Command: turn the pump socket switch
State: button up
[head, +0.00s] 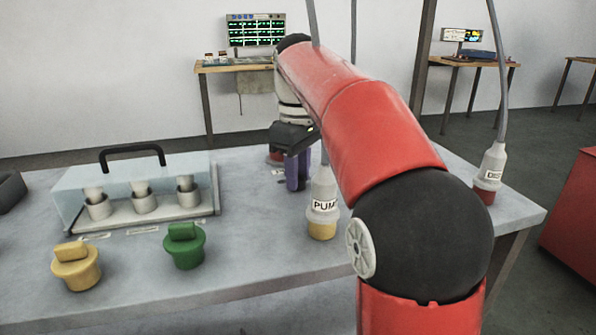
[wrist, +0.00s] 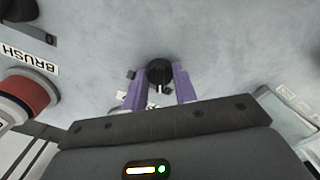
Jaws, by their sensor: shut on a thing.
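A small round black switch (wrist: 159,72) stands on the grey table in the wrist view, with a white mark on its near side. No pump label shows beside it in the wrist view. My gripper (wrist: 160,88) has purple fingers on either side of the switch and is shut on it. In the head view my gripper (head: 297,183) points down at the tabletop behind the PUMP plug (head: 323,200), and the switch is hidden there. The PUMP plug stands upright on a yellow base, with a cable rising from it.
A clear cover with a black handle (head: 132,150) stands over several cups at the left. Yellow (head: 76,266) and green (head: 184,246) knobs are at the table's front. A red-based plug labelled BRUSH (wrist: 28,88) is close beside my gripper. Another cabled plug (head: 491,170) stands at the right.

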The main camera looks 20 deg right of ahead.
jog(key=shift+n, duration=0.4)
jog(key=o, duration=1)
jog(key=shift+r, duration=0.1)
notch_tip(320, 180, up, 7)
jog(key=shift+r, duration=0.3)
